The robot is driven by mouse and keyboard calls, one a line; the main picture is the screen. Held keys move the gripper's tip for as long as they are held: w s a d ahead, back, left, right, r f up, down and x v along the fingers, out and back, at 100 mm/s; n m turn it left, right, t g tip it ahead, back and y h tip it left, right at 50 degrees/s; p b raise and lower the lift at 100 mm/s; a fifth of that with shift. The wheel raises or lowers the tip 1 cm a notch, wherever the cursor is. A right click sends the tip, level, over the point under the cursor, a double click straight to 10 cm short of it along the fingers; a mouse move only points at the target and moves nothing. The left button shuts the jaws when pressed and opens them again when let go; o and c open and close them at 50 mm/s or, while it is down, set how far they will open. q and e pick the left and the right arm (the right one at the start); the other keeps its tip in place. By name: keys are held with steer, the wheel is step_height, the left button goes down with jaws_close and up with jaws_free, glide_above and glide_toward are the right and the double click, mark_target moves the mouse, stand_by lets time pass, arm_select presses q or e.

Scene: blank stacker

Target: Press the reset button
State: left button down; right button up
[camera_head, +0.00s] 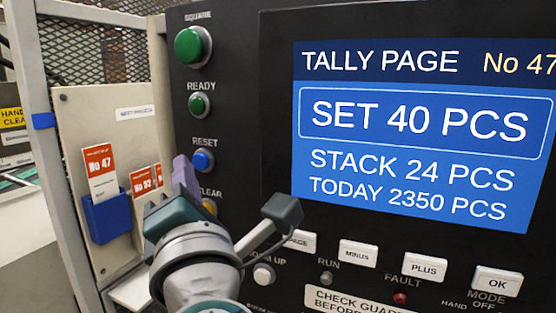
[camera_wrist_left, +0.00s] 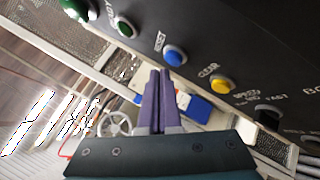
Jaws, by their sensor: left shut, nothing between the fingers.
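The blue reset button (camera_head: 203,160) sits on the dark control panel under the label RESET. It also shows in the left wrist view (camera_wrist_left: 174,55), just beyond the fingertips. My left gripper (camera_head: 182,163) has purple fingers, shut together and empty, just left of the button in the head view. In the left wrist view the closed fingertips (camera_wrist_left: 160,72) point at the button's lower left edge. I cannot tell whether they touch it. My left gripper hides part of the yellow clear button (camera_head: 210,207) in the head view. My right gripper is not in view.
The green ready button (camera_head: 199,105) and larger green square button (camera_head: 192,46) are above reset. The screen (camera_head: 420,130) reads SET 40 PCS, STACK 24 PCS. Left of the panel, a blue card holder (camera_head: 107,217) hangs on a beige plate. White keys (camera_head: 425,267) line the panel below the screen.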

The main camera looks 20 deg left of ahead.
arm_select(q)
steer(key=shift+w, duration=0.35)
steer(key=shift+w+b, duration=0.4)
steer(key=shift+b, duration=0.05)
stand_by(0.4)
steer(key=shift+s, duration=0.1)
stand_by(0.4)
steer(key=shift+s+p, duration=0.4)
steer(key=shift+s, duration=0.35)
steer(key=shift+s+a+p, duration=0.2)
steer(key=shift+s+p, duration=0.65)
steer(key=shift+s, duration=1.65)
steer(key=shift+w, duration=0.1)
